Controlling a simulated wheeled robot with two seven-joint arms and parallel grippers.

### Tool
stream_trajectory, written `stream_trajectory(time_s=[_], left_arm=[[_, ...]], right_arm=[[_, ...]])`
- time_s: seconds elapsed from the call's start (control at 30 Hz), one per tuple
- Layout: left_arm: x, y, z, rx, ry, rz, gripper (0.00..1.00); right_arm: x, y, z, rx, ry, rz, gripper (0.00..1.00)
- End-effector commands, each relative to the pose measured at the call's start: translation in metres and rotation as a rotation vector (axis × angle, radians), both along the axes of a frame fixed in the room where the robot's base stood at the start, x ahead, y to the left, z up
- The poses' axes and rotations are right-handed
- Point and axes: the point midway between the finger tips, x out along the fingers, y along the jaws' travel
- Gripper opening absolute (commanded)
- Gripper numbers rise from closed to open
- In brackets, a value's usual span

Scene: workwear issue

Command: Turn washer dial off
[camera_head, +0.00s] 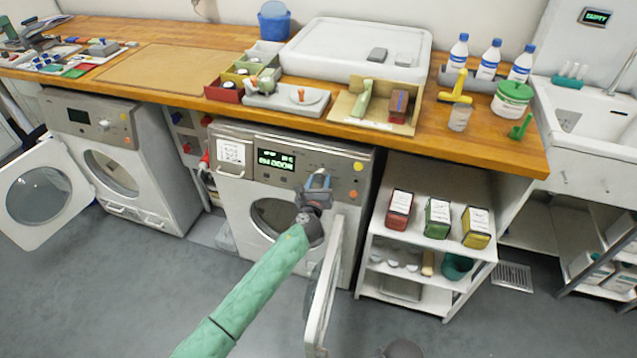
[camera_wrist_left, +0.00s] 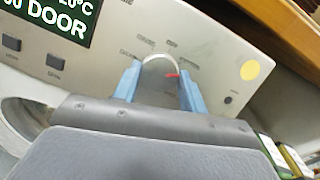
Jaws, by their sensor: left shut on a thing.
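The washer (camera_head: 235,180) stands under the wooden counter with its door (camera_head: 322,290) swung open toward me. Its lit display (camera_head: 276,159) shows green text, and the word DOOR reads in the left wrist view (camera_wrist_left: 58,28). My left gripper (camera_head: 319,178) is at the washer's control panel. In the left wrist view its blue fingers (camera_wrist_left: 160,84) are on either side of the round silver dial (camera_wrist_left: 160,70), shut on it. A red mark shows on the dial, pointing to the right in that view. Printed labels surround the dial. My right gripper is not in view.
A second machine (camera_head: 125,150) with an open door (camera_head: 42,195) stands at the left. A white shelf unit (camera_head: 372,260) with several boxes is right of the washer. The counter (camera_head: 440,140) above holds trays and bottles. The open washer door hangs close beside my left arm.

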Motion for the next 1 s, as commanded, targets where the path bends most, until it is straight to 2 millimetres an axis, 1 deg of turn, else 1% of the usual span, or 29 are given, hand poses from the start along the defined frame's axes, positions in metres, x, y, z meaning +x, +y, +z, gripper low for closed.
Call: stream_trajectory(time_s=[0.1,0.23,0.53,0.6,1.0], left_arm=[[-0.001,-0.001,0.000,-0.101,0.035,0.034,0.19],[-0.001,-0.002,0.001,-0.214,0.071,0.072,0.19],[-0.001,-0.003,0.003,-0.471,0.155,0.158,0.19],[-0.001,-0.004,0.004,-0.533,0.175,0.179,0.19],[0.000,-0.004,0.006,-0.842,0.275,0.283,0.19]], right_arm=[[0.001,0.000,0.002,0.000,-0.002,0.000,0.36],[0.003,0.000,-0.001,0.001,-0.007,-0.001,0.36],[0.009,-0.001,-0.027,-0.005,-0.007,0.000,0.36],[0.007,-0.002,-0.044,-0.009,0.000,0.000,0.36],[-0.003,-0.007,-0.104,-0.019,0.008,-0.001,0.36]])
